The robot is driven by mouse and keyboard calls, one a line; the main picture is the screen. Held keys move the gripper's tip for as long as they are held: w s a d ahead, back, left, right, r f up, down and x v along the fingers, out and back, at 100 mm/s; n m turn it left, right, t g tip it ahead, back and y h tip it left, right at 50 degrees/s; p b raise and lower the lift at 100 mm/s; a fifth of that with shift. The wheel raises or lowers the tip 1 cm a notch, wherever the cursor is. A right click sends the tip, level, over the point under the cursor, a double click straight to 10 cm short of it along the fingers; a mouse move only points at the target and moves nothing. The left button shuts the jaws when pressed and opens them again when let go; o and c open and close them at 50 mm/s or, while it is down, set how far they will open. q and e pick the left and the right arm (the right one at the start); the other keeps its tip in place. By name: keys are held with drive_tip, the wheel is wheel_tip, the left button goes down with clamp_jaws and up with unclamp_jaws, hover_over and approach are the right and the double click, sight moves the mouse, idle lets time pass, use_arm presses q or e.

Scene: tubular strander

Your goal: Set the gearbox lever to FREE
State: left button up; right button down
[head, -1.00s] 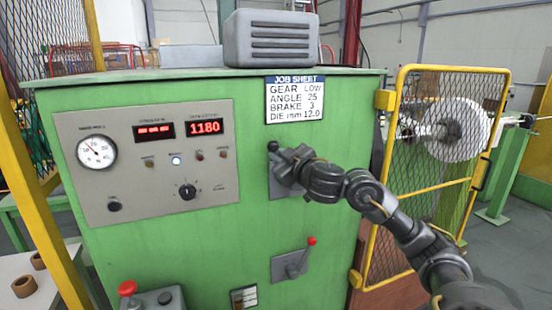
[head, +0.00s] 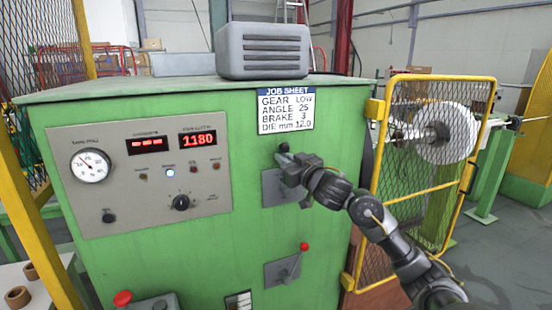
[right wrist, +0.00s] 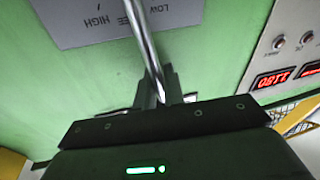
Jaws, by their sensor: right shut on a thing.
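The gearbox lever has a dark knob (head: 283,147) and stands in front of a grey plate (head: 271,190) on the green cabinet. My right gripper (head: 291,165) is at the lever, just below the knob. In the right wrist view the lever's shiny rod (right wrist: 150,45) runs down between the shut fingers (right wrist: 156,88). The plate (right wrist: 75,28) there reads LOW, partly hidden FREE and HIGH, upside down. The rod crosses in front of part of FREE, beside LOW; the exact lever setting is hard to tell. My left gripper is not in view.
A second lever with a red knob (head: 303,246) sits below. A panel with a gauge and red displays (head: 140,170) is at left. A job sheet (head: 286,110) hangs above, reading GEAR LOW. A yellow mesh gate (head: 425,170) stands right, behind my right arm.

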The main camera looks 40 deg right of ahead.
drive_tip(key=shift+s+d+f+m+p, duration=0.1)
drive_tip(key=shift+d+f+m+p, duration=0.1)
drive_tip(key=shift+d+m, duration=0.15)
drive_tip(key=shift+s+d+f+m+p, duration=0.1)
drive_tip(key=shift+d+m+p, duration=0.1)
drive_tip(key=shift+d+m, duration=0.15)
drive_tip(key=shift+a, duration=0.1)
drive_tip(key=c, duration=1.8)
unclamp_jaws()
drive_tip(key=shift+c, duration=0.2)
drive_tip(key=o, duration=0.3)
drive_tip(key=shift+r, duration=0.1)
drive_tip(key=shift+r, duration=0.1)
drive_tip(key=shift+s+a+f+b, duration=0.1)
drive_tip(key=shift+s+f+b, duration=0.2)
drive_tip(key=shift+s, duration=1.5)
drive_tip(key=shift+s+f+b, duration=0.15)
drive_tip(key=shift+s+b, duration=0.2)
drive_tip(key=shift+s, duration=1.4)
drive_tip(key=shift+s+a+f+b, duration=0.1)
drive_tip(key=shift+s+f+b, duration=0.2)
drive_tip(key=shift+s, duration=1.5)
